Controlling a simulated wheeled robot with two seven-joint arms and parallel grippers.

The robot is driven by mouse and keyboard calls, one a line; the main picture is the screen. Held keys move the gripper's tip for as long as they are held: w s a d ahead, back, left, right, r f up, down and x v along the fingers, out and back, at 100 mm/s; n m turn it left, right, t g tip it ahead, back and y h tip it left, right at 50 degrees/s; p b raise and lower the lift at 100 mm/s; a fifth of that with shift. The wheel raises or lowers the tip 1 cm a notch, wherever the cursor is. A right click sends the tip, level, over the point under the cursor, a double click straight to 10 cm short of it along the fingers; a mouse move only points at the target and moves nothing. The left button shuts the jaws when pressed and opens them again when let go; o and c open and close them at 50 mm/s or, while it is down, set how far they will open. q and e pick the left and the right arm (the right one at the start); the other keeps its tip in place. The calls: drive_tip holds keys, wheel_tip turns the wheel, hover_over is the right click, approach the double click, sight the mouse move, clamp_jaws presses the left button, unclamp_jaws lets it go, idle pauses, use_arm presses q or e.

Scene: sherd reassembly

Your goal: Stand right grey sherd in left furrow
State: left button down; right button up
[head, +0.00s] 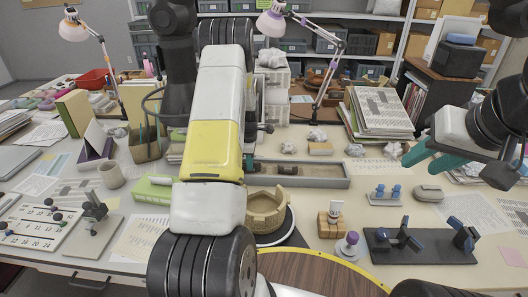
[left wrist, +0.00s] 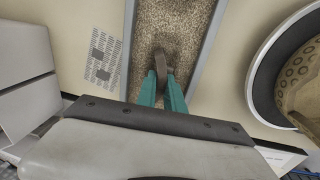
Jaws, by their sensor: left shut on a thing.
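My left gripper (left wrist: 162,92) is shut on a dark grey-brown sherd (left wrist: 161,66), seen in the left wrist view. The sherd sticks out past the teal fingertips, over the speckled fill of a long grey tray (left wrist: 209,45). I cannot tell whether it touches the fill, and I cannot make out the furrows. In the head view the tray (head: 325,183) lies across the table, its left part hidden by my left arm. A small dark shape (head: 286,169) shows in it; I cannot tell if this is the held sherd. My right gripper (head: 430,160) is open and empty at the right.
A tan broken pot (head: 266,212) stands in front of the tray, beside my left arm. White crumpled lumps and a small box (head: 320,149) lie behind the tray. A dark stand (head: 420,246) and blue-topped pegs (head: 385,194) are at the right.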

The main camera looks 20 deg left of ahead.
use_arm(q)
drive_tip(key=shift+f, duration=0.35)
idle(0.7)
idle(0.3)
drive_tip(key=c, duration=1.4)
unclamp_jaws()
drive_tip(key=shift+o, duration=0.2)
drive_tip(key=shift+r, duration=0.15)
wheel_tip(320, 180, up, 8)
drive_tip(key=shift+s+d+f, duration=0.15)
drive_tip(key=shift+s+f, duration=0.1)
drive_tip(key=shift+s, duration=0.2)
